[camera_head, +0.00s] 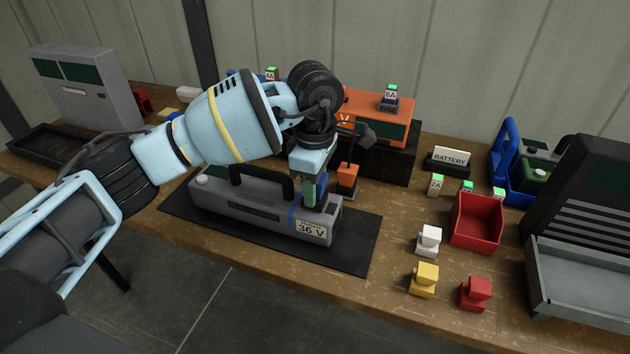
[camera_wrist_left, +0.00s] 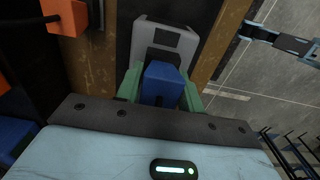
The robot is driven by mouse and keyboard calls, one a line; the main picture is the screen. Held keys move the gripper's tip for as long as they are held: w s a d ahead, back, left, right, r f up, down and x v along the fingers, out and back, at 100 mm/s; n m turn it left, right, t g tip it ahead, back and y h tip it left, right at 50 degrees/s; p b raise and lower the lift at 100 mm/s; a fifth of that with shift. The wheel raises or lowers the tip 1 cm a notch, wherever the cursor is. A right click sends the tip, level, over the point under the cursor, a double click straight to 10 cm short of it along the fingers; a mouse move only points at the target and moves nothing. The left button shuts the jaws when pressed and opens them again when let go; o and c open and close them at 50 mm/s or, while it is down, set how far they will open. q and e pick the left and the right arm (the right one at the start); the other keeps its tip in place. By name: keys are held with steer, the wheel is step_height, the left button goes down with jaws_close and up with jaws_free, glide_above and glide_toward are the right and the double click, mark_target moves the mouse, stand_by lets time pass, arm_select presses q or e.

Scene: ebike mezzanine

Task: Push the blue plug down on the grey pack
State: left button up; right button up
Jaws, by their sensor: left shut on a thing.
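The grey pack (camera_head: 262,209), labelled 36 V, lies on a black mat (camera_head: 362,243) on the bench. It has a dark handle and a blue band near its right end. My left gripper (camera_head: 309,190) points down over that right end, its green fingers shut on the blue plug. The fingers mostly hide the plug in the head view. In the left wrist view the blue plug (camera_wrist_left: 163,84) sits between the fingers, in front of a dark part of the grey pack (camera_wrist_left: 176,38). I cannot tell how deep the plug sits.
An orange pack (camera_head: 366,123) stands behind on a dark block, with a small orange piece (camera_head: 348,174) close by my gripper. A red bin (camera_head: 476,222) and loose white, yellow and red blocks are to the right.

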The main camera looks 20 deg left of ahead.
arm_select(q)
steer(key=shift+f, duration=0.15)
stand_by(0.6)
steer(key=o, duration=1.1)
step_height(320, 180, up, 7)
steer(key=shift+r, duration=0.4)
steer(key=shift+r, duration=0.15)
